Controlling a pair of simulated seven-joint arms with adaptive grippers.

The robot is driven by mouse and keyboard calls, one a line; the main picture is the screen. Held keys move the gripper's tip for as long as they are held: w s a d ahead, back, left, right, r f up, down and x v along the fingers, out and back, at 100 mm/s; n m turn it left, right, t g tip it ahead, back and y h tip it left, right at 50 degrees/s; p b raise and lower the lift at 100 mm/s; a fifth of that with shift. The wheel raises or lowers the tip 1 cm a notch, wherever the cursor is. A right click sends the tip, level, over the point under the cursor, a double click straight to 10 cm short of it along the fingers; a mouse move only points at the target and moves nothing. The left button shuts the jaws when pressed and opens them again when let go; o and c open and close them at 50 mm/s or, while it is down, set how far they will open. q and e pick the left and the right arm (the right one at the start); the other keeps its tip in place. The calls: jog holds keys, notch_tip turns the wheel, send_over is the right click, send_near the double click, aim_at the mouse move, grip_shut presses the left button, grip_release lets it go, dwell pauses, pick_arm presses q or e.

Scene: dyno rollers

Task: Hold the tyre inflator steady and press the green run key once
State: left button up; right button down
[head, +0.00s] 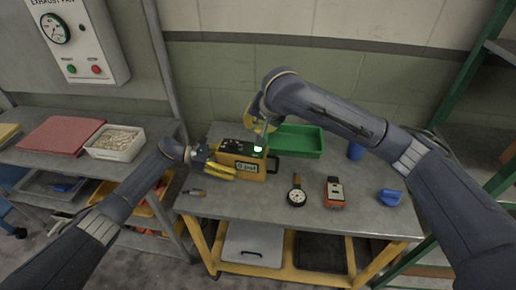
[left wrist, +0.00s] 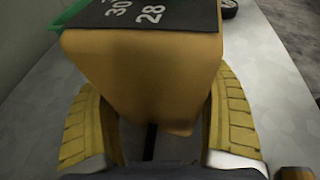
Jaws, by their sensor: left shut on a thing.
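The tyre inflator (head: 243,162) is a yellow box with a dark top panel, upright on the grey workbench. Its green key (head: 257,149) looks bright on the top panel. My left gripper (head: 222,170) is shut on the inflator's left end. In the left wrist view its yellow ribbed fingers (left wrist: 152,95) lie on either side of the yellow body (left wrist: 145,75), whose top shows white numbers. My right gripper (head: 262,124) is above the inflator, pointing down close to the green key. Its far side is hidden by its arm, and I cannot tell whether it touches the key.
A green tray (head: 305,142) lies behind the inflator. A round gauge (head: 297,196), an orange-and-black meter (head: 335,192) and a blue object (head: 390,197) lie to the right. The bench's front middle (head: 255,205) is clear.

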pick_arm(q)
jog(key=o, duration=0.8)
jog(key=shift+c, duration=0.2)
